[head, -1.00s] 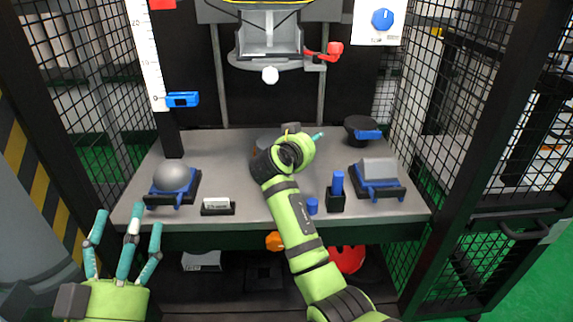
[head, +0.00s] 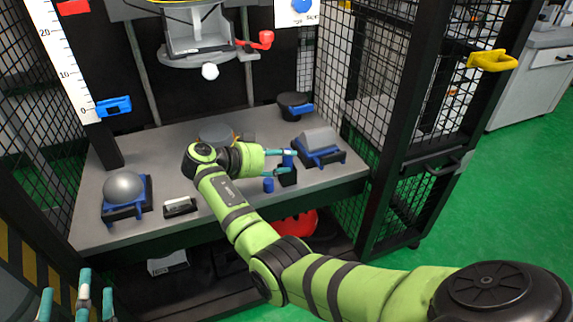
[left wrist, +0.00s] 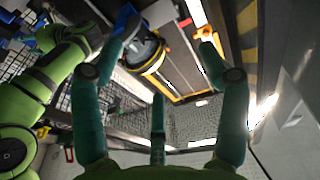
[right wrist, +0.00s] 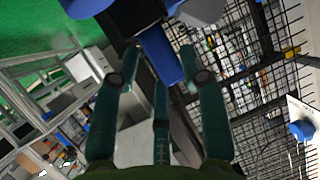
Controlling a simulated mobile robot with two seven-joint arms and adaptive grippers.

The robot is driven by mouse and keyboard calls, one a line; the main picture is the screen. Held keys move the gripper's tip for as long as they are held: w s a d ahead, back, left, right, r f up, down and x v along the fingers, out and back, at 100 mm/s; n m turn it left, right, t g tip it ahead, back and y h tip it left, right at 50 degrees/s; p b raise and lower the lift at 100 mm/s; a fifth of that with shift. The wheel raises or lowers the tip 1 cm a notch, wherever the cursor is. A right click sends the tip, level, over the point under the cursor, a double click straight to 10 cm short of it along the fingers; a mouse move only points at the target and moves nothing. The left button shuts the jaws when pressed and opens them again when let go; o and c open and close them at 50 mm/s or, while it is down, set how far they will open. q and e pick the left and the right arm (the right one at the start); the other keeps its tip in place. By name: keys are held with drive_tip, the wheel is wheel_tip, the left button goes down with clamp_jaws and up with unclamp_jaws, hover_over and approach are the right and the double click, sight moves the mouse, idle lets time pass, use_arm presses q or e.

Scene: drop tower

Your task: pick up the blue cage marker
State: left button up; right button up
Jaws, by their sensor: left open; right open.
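The blue cage marker, which I take to be the upright blue piece (head: 287,158) in a small black holder (head: 288,178), stands on the right part of the grey table. My right gripper (head: 285,163) is beside it with fingers pointing right, partly covering it. In the right wrist view the blue piece (right wrist: 160,57) reaches between the open fingertips (right wrist: 160,62) from a black block; I cannot tell whether they touch it. My left gripper (head: 78,292) is open and empty at the lower left, away from the table; its open fingers (left wrist: 165,45) show in the left wrist view.
A small blue cylinder (head: 268,185) stands left of the holder. A grey block in a blue-black cradle (head: 322,155) is close on the right. A grey ball (head: 123,187) and a labelled block (head: 180,206) lie left. Mesh cage walls (head: 430,100) flank the table (head: 150,150).

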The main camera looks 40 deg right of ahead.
drive_tip(key=shift+d, duration=0.2)
drive_tip(key=c, duration=0.7)
drive_tip(key=shift+r, duration=0.1)
